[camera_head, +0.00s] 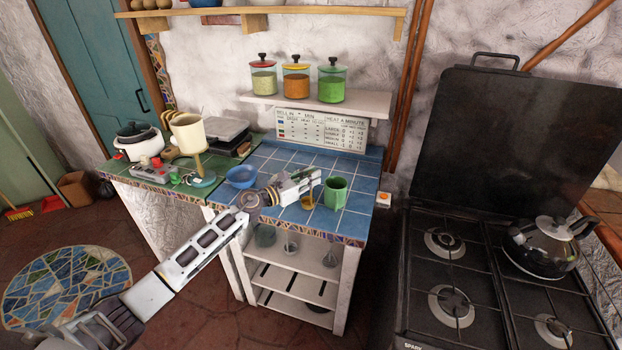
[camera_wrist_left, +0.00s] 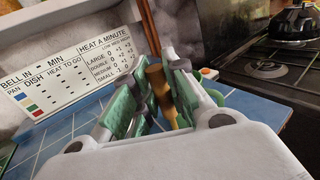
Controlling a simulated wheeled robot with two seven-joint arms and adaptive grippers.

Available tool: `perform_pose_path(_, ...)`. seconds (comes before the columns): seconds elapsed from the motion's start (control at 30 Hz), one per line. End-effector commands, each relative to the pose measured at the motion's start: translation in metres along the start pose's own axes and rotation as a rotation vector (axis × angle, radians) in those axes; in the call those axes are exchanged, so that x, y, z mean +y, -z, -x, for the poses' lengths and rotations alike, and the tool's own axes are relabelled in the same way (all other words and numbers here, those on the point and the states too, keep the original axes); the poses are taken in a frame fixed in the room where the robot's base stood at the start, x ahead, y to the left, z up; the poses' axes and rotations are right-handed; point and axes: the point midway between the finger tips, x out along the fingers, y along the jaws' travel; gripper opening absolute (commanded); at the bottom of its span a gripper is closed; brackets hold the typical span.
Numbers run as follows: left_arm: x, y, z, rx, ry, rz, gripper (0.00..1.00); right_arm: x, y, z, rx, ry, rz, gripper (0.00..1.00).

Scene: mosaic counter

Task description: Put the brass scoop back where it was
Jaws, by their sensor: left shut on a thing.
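The brass scoop (camera_head: 307,202) is at the front right of the blue-tiled counter (camera_head: 284,160), partly hidden by my left gripper (camera_head: 312,183). In the left wrist view its brass handle (camera_wrist_left: 156,82) stands between the green-padded fingers of the gripper (camera_wrist_left: 160,92), which are shut on it. Whether the scoop touches the tiles I cannot tell. My right gripper is not in view.
A green mug (camera_head: 335,193) stands close right of the gripper, and a blue bowl (camera_head: 241,177) is to the left. Lidded jars (camera_head: 296,82) stand on a shelf behind, above a printed chart (camera_head: 321,130). A stove with a kettle (camera_head: 541,246) is at right.

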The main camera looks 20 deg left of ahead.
Motion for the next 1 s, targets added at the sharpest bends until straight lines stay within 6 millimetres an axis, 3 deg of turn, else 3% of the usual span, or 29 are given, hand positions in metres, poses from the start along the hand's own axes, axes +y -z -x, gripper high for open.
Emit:
perform_pose_path(0.37, 0.0003, 0.0024, 0.0000, -0.001, 0.000, -0.001, 0.00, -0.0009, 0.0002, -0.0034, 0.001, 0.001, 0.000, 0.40)
perform_pose_path(0.4, 0.0002, 0.0029, 0.0000, 0.000, 0.000, -0.001, 0.17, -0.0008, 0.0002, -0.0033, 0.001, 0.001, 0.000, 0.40)
perform_pose_path(0.57, 0.0002, 0.0022, 0.0000, 0.000, 0.000, -0.001, 0.36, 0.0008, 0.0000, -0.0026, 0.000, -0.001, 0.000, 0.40)
perform_pose_path(1.0, 0.0003, 0.0008, 0.0001, 0.000, -0.001, -0.001, 0.36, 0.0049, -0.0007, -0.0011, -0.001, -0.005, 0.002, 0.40)
